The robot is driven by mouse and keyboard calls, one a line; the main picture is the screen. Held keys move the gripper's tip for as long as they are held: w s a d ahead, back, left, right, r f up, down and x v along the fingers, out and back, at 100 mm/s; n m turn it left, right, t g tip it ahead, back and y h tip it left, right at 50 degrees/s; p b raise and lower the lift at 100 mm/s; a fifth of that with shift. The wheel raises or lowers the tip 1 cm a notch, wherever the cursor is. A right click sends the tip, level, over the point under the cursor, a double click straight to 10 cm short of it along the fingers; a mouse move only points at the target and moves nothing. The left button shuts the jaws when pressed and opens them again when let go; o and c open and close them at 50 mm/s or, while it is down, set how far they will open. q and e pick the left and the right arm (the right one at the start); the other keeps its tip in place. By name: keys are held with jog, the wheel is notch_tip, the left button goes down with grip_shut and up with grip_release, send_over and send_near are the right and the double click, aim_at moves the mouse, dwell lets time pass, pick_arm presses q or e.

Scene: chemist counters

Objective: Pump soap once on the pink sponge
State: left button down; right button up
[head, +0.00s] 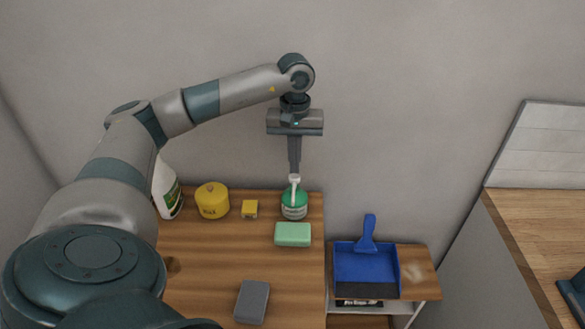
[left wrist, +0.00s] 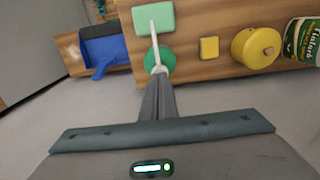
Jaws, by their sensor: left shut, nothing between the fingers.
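A soap dispenser (head: 294,207) with a green top and white pump stands near the back right of the wooden counter; its green body also shows in the left wrist view (left wrist: 162,58). A light green sponge (head: 293,234) lies just in front of it and shows in the left wrist view (left wrist: 153,17). I see no pink sponge. My left gripper (head: 294,172) points down, shut and empty, with its fingertips right at the pump head. I cannot tell whether they touch it. In the left wrist view the fingertips (left wrist: 158,76) overlap the pump's base. My right gripper is not in view.
A grey block (head: 252,301) lies nearer the front of the counter. A yellow tin (head: 212,203), a small yellow box (head: 250,209) and a white-and-green bottle (head: 168,192) stand to the left. A blue dustpan (head: 365,265) rests on a lower shelf to the right.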

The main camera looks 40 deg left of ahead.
pick_arm(q)
notch_tip(320, 180, up, 6)
jog(key=p, duration=0.2)
jog(key=shift+f+p, duration=0.1)
jog(key=shift+p, duration=0.25)
jog(key=shift+f, duration=0.1)
dwell(0.6)
